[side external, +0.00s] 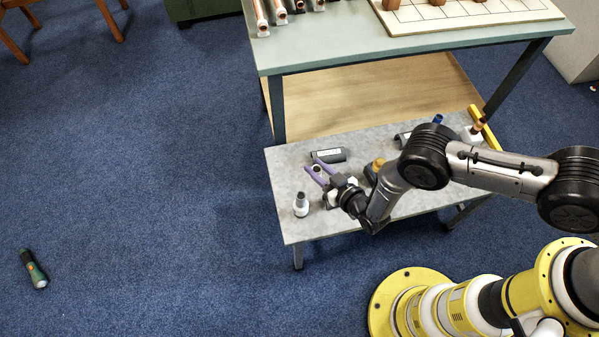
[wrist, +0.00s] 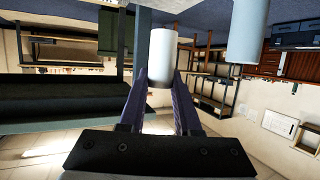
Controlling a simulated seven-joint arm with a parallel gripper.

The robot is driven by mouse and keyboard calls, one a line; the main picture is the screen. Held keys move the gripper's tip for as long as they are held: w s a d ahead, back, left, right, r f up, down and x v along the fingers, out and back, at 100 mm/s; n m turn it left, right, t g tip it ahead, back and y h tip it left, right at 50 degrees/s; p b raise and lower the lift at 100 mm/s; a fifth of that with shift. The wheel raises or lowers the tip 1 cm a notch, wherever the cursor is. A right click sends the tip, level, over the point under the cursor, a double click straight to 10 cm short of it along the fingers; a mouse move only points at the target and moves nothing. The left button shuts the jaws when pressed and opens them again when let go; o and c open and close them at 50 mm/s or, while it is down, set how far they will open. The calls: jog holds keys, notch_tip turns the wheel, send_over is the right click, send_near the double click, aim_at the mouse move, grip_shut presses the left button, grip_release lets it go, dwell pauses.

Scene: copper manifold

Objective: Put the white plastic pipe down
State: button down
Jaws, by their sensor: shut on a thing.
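My gripper (side external: 318,172) has two purple fingers and reaches low over the grey lower bench top (side external: 290,165). It is shut on the white plastic pipe (side external: 316,168), whose round end shows between the fingertips. In the wrist view, which appears upside down, the white pipe (wrist: 160,68) stands between the purple fingers (wrist: 160,100), about upright. I cannot tell whether its lower end touches the bench.
A white bottle-like piece (side external: 301,206) stands near the bench's left edge. A yellow-topped piece (side external: 377,165) is to the right. A higher table (side external: 330,58) stands behind. A torch (side external: 34,269) lies on the carpet.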

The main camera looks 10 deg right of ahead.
jog(key=w+a+f, duration=0.1)
jog(key=f, duration=0.1)
jog(key=w+a+f, duration=0.1)
jog(key=w+f, duration=0.1)
jog(key=w+a+f, duration=0.1)
jog(key=w+f, duration=0.1)
jog(key=shift+a+f, duration=0.35)
jog(key=shift+f, duration=1.4)
jog(key=shift+f, duration=0.15)
jog(key=c, duration=0.6)
grip_release()
jog(key=shift+r, duration=0.2)
jog(key=v, duration=1.2)
jog(key=shift+f, duration=0.1)
